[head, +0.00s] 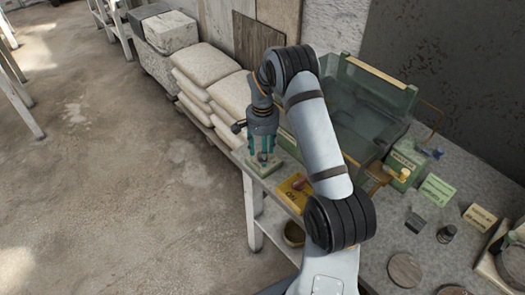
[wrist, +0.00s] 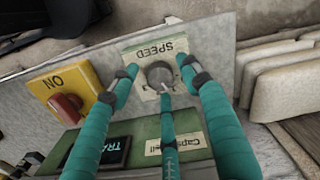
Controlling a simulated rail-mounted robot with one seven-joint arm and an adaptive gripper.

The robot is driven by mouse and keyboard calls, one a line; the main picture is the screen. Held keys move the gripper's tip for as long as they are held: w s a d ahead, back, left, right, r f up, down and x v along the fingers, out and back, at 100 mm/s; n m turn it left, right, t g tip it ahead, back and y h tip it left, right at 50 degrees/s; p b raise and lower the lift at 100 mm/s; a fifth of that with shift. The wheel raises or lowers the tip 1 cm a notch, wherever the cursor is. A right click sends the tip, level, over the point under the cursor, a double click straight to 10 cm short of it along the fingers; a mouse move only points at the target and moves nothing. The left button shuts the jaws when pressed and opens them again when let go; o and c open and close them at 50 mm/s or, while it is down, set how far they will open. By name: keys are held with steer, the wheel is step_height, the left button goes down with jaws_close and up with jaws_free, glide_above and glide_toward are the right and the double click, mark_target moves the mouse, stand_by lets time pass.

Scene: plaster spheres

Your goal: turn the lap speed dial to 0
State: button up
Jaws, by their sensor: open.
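The lap speed dial (wrist: 159,74) is a round grey knob on a pale plate in the wrist view. The plate carries a SPEED label (wrist: 161,49), upside down in the picture. The knob's setting and scale are too small to read. My gripper (wrist: 160,76) has three teal fingers, open and spread around the knob, with one tip on the left, one on the right and one on the near side. I cannot tell whether any tip touches it. In the head view my gripper (head: 263,156) points down over the pale green dial box (head: 263,169), and its fingers hide the knob.
A yellow ON switch box (head: 292,190) with a red knob (wrist: 66,106) is beside the dial box. A green panel (wrist: 175,155) with labels lies on the near side. A glass tank (head: 365,110) stands behind my arm. Stacked sacks (head: 205,70) lie beyond the bench's left edge.

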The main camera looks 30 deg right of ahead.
steer(key=c, duration=0.4)
steer(key=shift+r, duration=0.1)
steer(key=c, duration=0.7)
steer(key=shift+c, duration=0.2)
